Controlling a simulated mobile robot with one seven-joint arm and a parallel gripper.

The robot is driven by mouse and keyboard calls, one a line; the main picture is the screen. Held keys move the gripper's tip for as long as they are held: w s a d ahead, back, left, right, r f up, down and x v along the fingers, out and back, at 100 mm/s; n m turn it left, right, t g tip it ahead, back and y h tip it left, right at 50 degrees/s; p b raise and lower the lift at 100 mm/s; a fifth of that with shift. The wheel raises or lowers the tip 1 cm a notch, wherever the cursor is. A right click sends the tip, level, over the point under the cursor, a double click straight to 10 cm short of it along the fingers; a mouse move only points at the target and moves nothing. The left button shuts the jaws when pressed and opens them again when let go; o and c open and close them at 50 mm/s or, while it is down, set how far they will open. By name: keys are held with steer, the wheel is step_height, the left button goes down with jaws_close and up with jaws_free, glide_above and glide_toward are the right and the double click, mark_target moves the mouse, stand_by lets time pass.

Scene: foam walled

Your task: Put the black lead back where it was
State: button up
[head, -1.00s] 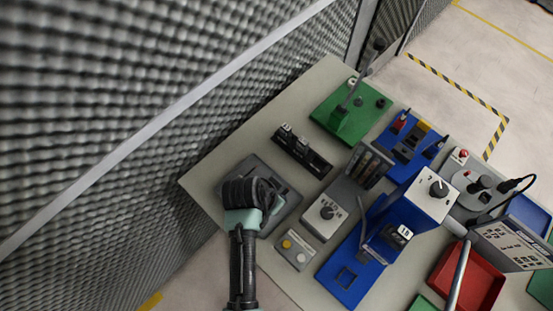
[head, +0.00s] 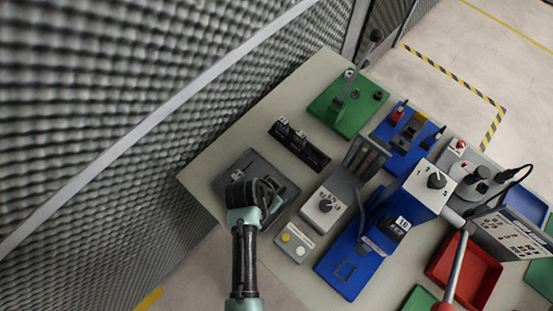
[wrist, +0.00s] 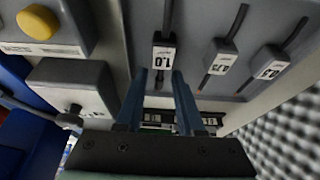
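A black lead (head: 531,172) curves at the right of the head view, between a dark plug on a grey box (head: 462,196) and a panelled instrument (head: 515,240); I cannot tell whether it is the lead meant. In the wrist view, a grey block labelled 1.0 (wrist: 164,58) with a dark stem is just beyond the fingertips. Two similar labelled blocks (wrist: 220,58) are to its right. My arm hides part of the tray.
A black rack (head: 299,146), a green stand (head: 347,104) and a blue base (head: 408,138) are behind. A grey knob box (head: 325,207), a yellow-button box (head: 293,243) and a tall blue device (head: 350,255) stand right of my gripper. A foam wall (head: 90,120) is left.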

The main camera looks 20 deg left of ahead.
steer(key=shift+r, duration=0.1)
steer(key=shift+r, duration=0.2)
steer(key=v, duration=1.1)
steer(key=shift+r, duration=0.4)
steer(key=shift+s, duration=0.15)
